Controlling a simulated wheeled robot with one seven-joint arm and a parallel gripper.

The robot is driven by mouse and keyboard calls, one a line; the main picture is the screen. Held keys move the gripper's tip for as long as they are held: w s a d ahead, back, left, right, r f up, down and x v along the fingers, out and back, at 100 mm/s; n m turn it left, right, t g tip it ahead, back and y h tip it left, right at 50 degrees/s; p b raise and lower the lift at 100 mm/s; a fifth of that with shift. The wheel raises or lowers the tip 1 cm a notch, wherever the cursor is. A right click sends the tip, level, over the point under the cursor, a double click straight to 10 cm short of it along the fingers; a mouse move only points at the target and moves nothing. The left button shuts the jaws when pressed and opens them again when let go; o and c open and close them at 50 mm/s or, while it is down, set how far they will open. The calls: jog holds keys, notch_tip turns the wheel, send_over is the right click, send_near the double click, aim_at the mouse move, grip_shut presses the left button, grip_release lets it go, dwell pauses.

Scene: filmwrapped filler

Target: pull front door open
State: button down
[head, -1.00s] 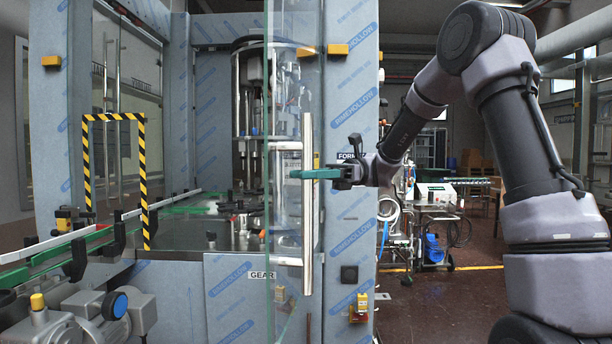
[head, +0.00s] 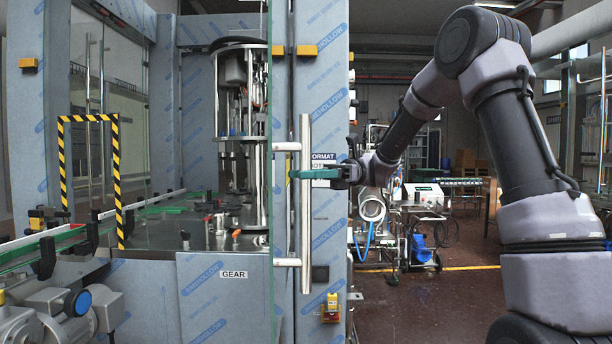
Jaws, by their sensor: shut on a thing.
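The front door (head: 280,215) is a clear glass panel, seen almost edge-on and standing out from the machine front, with the opening to its left uncovered. Its long vertical steel handle (head: 306,235) is on the right side of the panel, held by short brackets. My gripper (head: 302,174), with teal fingers, reaches in from the right and is shut on the handle around its upper middle. The exact finger contact is partly hidden by the bar.
The machine frame (head: 322,120) stands close behind the handle. A striped yellow-black guard (head: 118,180) and a conveyor (head: 60,243) are at left. A cart with a white device (head: 424,193) stands at right, beyond open floor.

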jog(key=c, duration=0.6)
grip_release()
jog(key=v, duration=1)
jog(key=shift+w+d, duration=0.3)
